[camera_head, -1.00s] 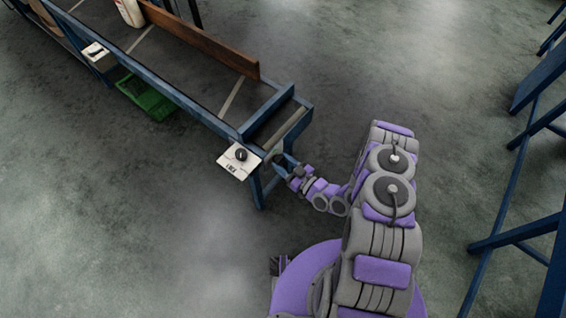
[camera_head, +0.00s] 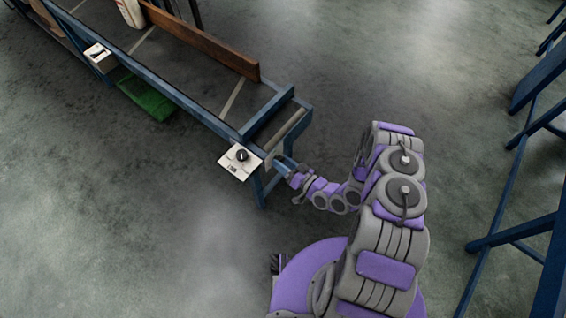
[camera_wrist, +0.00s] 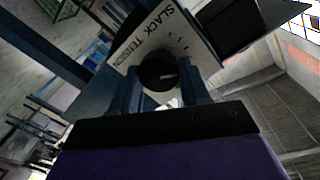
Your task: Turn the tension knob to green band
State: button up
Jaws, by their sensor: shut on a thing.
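In the wrist view, the round black tension knob (camera_wrist: 158,74) sits on a pale plate (camera_wrist: 140,46) lettered SLACK TENSION, with dark tick marks. My gripper (camera_wrist: 161,84) is shut on the knob, one blue finger on each side of it. A light mark shows on the knob's face. In the head view, my gripper (camera_head: 278,163) is at the near end of the blue conveyor frame, and the held knob is too small to tell apart.
Blue racks (camera_head: 520,235) stand at right. Floor between is clear.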

jog(key=m, duration=0.6)
jog(key=shift+w+d+b, duration=0.15)
jog(key=shift+d+b, duration=0.05)
jog(key=shift+b, duration=0.1)
jog(key=m+g, duration=0.1)
jog(key=m, duration=0.4)
jog(key=shift+f, duration=0.1)
jog(key=shift+b, duration=0.3)
jog(key=o, duration=0.8)
jog(key=shift+w+f, duration=0.1)
jog(key=shift+o, duration=1.2)
jog(key=p+v, duration=0.1)
jog(key=v, duration=1.6)
jog(key=shift+d+p, duration=0.35)
jog(key=shift+p, duration=0.05)
